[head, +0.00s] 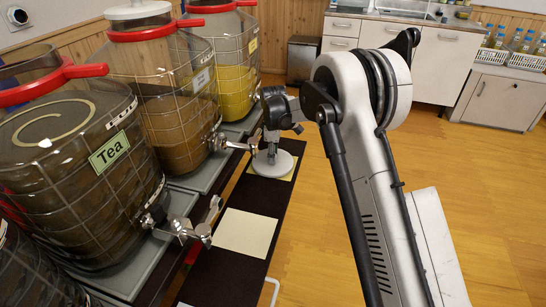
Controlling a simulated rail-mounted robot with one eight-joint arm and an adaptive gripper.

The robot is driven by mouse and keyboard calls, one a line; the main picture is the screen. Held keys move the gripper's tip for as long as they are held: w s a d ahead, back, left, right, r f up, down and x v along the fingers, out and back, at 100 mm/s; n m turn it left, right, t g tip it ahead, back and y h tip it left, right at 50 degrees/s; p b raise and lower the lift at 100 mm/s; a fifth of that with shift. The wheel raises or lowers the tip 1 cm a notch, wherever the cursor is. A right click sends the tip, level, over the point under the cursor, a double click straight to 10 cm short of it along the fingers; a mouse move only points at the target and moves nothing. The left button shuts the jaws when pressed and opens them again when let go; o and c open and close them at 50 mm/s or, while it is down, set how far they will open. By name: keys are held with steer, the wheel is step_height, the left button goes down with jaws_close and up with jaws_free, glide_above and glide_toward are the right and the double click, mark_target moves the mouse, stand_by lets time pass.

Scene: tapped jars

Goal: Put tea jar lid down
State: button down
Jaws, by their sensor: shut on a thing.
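The tea jar (85,180) stands at the left, a large wire-caged glass jar with a green "Tea" label, a red collar and a metal tap. A pale grey round lid (287,166) is in the middle of the head view. It is level, over a pale yellow square (291,177) on the dark shelf strip. I cannot tell whether it touches the square. My gripper (272,152) points down from above and is shut on the lid's top; the fingers partly hide the knob.
Another jar (160,95) with a white lid and a yellow-filled jar (235,75) stand behind the tea jar, taps jutting over the dark strip (232,277). A bare cream square (245,232) lies nearer. Open wooden floor is at right; cabinets stand at the back.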

steer(key=shift+f, duration=0.1)
steer(key=c, duration=1.4)
jaws_free()
steer(key=shift+c, duration=0.2)
step_height(320, 180, up, 12)
steer(key=p, duration=0.3)
steer(key=s+d+r+m+t, duration=0.1)
steer(key=s+d+r+m, duration=0.1)
steer(key=s+d+r, duration=0.3)
steer(key=s+d+r+m+t, duration=0.1)
steer(key=s+d+r+m, duration=0.15)
steer(key=r, duration=0.55)
steer(key=s+d+r+m+t, duration=0.1)
steer(key=s+d+r+m, duration=0.2)
steer(key=s, duration=0.5)
steer(key=s+d+r+m+t, duration=0.1)
steer(key=s+d+r+m, duration=0.1)
steer(key=s+d, duration=0.4)
steer(key=s+d+r+m+t, duration=0.1)
steer(key=s+d+r+m, duration=0.15)
steer(key=s, duration=0.65)
steer(key=s+d+f+m+t, duration=0.1)
steer(key=s+d+f+m, duration=0.1)
steer(key=s, duration=0.4)
steer(key=s+d+f+m+t, duration=0.1)
steer(key=s+d+f+m, duration=0.1)
steer(key=s, duration=0.5)
steer(key=shift+d+f+m, duration=0.3)
steer(key=shift+f, duration=0.4)
